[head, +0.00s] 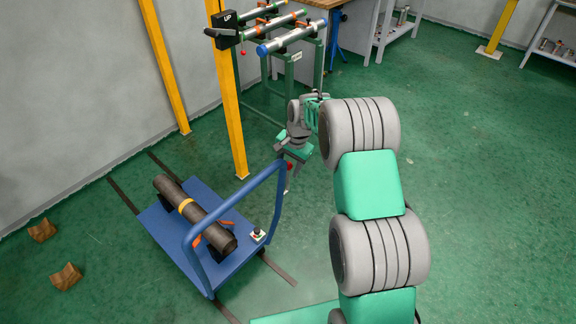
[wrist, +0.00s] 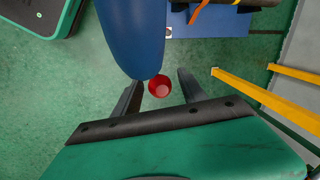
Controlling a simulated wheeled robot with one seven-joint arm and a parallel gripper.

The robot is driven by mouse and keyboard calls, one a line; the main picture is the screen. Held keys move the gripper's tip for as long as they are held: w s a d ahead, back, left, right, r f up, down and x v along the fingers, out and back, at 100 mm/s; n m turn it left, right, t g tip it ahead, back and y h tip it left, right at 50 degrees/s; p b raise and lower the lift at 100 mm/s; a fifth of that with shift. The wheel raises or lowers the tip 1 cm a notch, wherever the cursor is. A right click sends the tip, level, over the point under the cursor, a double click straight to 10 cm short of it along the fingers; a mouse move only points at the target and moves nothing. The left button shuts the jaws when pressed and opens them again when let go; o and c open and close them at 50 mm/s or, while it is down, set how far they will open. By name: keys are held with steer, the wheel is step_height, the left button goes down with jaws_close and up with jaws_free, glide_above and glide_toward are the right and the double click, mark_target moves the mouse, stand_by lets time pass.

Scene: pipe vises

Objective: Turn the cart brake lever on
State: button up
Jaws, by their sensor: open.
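The blue cart (head: 165,228) stands on the floor at the lower left in the head view, with its blue push handle (head: 236,200) upright at the right end. A red round knob (wrist: 160,87) shows in the wrist view beside the handle bar (wrist: 132,35); it is a small red spot in the head view (head: 290,166). My gripper (head: 291,163) is by the handle's upper right corner. Its open fingers (wrist: 160,80) stand on either side of the knob, with gaps visible. The lever's shaft below the knob is hidden.
A dark pipe (head: 193,212) with a yellow band lies on the cart. A small box with a black knob (head: 258,233) sits on the deck's corner. Yellow posts (head: 229,95) and a pipe rack (head: 290,62) stand behind.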

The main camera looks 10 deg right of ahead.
steer(key=shift+c, duration=0.6)
jaws_close()
stand_by(0.8)
